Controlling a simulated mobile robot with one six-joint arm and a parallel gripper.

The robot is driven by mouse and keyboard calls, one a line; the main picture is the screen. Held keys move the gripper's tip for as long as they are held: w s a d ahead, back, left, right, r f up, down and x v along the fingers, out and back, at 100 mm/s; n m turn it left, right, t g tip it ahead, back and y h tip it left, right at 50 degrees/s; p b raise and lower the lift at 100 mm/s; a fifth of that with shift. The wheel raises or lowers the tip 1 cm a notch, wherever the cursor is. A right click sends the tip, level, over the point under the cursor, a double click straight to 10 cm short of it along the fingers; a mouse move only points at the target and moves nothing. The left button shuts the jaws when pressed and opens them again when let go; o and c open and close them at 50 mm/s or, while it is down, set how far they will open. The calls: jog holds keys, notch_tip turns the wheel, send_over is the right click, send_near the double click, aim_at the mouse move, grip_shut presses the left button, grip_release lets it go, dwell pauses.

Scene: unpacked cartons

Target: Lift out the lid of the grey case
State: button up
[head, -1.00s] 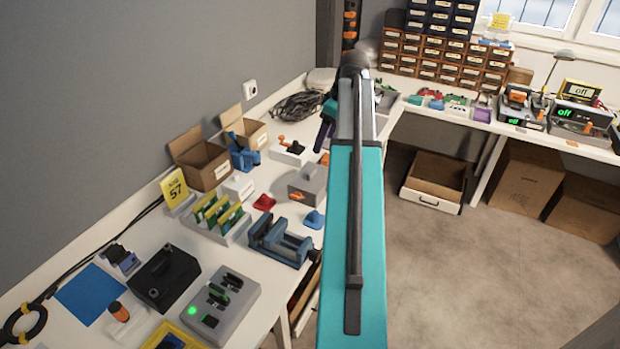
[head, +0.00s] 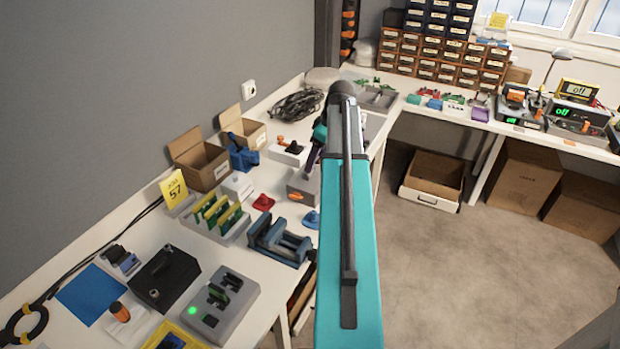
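The grey case (head: 297,186) stands on the left bench, left of my arm, with an orange piece at its front. Its lid and right side are mostly hidden behind my gripper and arm in the head view. My gripper (head: 312,160), with dark purplish fingers below a teal part, points down at the case's top from the back right. Whether the fingers touch the lid or hold anything cannot be seen. Their opening is too small and covered to tell.
A blue vise (head: 279,242) stands in front of the case. A red piece (head: 263,202) and a blue piece (head: 311,219) lie nearby. A white box with a dark lever (head: 289,153) is behind. Open cartons (head: 203,170) stand by the wall.

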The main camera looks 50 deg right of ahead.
jog(key=shift+f, duration=0.1)
jog(key=shift+p+x, duration=0.6)
jog(key=shift+x, duration=1.9)
jog(key=shift+a, duration=0.1)
jog(key=shift+c, duration=0.5)
jog(key=c, duration=1.1)
jog(key=shift+r+b, duration=0.4)
jog(key=shift+r, duration=1.15)
jog(key=s+b, duration=0.1)
jog(key=s, duration=0.4)
jog(key=s+d+r, duration=0.1)
jog(key=s, duration=0.4)
jog(key=s+r+b, duration=0.1)
jog(key=s, duration=0.5)
jog(key=shift+d+b, duration=0.3)
jog(key=shift+d, duration=0.05)
